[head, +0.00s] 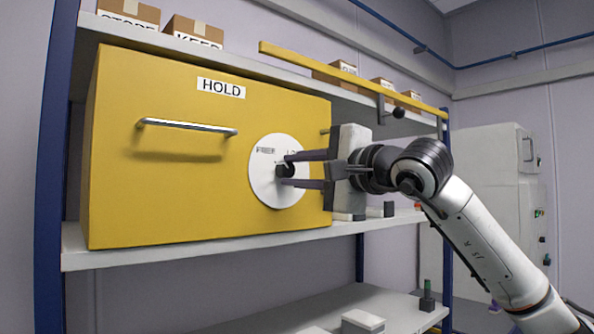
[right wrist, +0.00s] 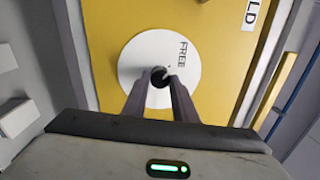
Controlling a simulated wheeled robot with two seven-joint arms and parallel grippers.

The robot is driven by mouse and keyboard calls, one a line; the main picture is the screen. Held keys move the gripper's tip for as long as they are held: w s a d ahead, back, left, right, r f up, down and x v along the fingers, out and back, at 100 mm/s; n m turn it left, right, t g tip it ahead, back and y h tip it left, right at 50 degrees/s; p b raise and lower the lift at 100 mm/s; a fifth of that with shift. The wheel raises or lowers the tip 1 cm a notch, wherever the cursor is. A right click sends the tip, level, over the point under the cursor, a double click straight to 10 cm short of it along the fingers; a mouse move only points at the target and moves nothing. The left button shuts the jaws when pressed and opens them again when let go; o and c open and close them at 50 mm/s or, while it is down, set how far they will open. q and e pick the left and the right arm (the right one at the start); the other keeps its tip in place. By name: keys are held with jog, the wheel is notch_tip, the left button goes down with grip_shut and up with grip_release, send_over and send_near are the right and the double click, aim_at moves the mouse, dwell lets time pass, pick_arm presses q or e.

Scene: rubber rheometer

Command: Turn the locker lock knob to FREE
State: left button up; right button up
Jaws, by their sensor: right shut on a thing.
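A yellow locker (head: 190,190) with a HOLD label (head: 221,88) stands on the shelf. A white round dial plate (head: 262,195) on its front bears the word FREE at upper left and a second, partly hidden word at upper right. A small black lock knob (head: 284,170) sits at the dial's middle; it also shows in the right wrist view (right wrist: 158,74). My right gripper (head: 290,170) has its two fingers on either side of the knob and is shut on it. The exact direction of the knob's pointer is hard to tell. My left gripper is not in view.
A metal handle (head: 188,127) sticks out from the locker's front. A yellow bar (head: 350,75) runs above the locker's right side. Cardboard boxes (head: 195,30) stand on the top shelf. Small items rest on the lower shelf (head: 390,305).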

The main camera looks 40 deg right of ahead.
jog(key=o, duration=1)
jog(key=shift+o, duration=0.2)
jog(key=shift+s, duration=0.15)
jog(key=s+b, duration=0.2)
jog(key=s, duration=0.8)
jog(key=shift+d+f+b, duration=0.2)
jog(key=shift+d+b, duration=0.1)
jog(key=shift+d, duration=0.1)
